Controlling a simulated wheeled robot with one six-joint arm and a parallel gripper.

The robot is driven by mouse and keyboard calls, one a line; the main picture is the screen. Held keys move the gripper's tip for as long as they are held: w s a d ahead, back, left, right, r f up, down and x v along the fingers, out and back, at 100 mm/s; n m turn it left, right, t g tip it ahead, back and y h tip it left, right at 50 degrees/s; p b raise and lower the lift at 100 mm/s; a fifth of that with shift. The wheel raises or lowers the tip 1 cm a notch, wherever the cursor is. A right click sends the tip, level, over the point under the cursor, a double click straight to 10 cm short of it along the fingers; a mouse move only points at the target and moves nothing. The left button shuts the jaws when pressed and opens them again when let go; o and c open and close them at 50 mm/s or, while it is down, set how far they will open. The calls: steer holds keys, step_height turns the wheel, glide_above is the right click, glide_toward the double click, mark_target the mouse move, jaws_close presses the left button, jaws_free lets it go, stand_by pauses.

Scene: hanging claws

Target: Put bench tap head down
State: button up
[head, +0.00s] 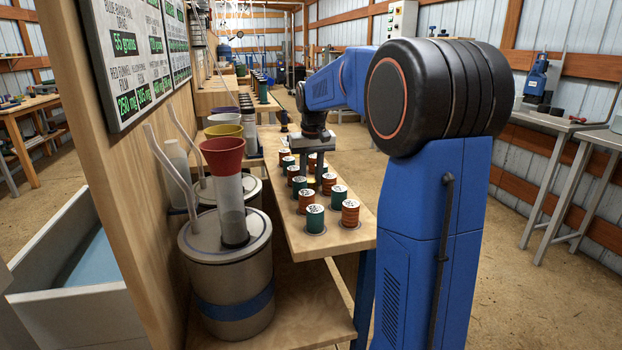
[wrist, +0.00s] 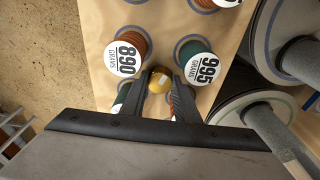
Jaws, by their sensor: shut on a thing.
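My gripper (head: 312,176) points down over the wooden bench shelf (head: 300,236), among the labelled spools. In the wrist view its two dark fingers (wrist: 162,84) are shut on a round, brass-coloured thing (wrist: 159,80), which I take to be the bench tap head. Only its rounded top shows between the fingers. Its lower part is hidden, so I cannot tell whether it touches the shelf.
Large drums, one with a red funnel (head: 222,158), stand left of the shelf. A wooden panel rises further left.

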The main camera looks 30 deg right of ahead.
steer(key=shift+f, duration=0.1)
steer(key=o, duration=1.1)
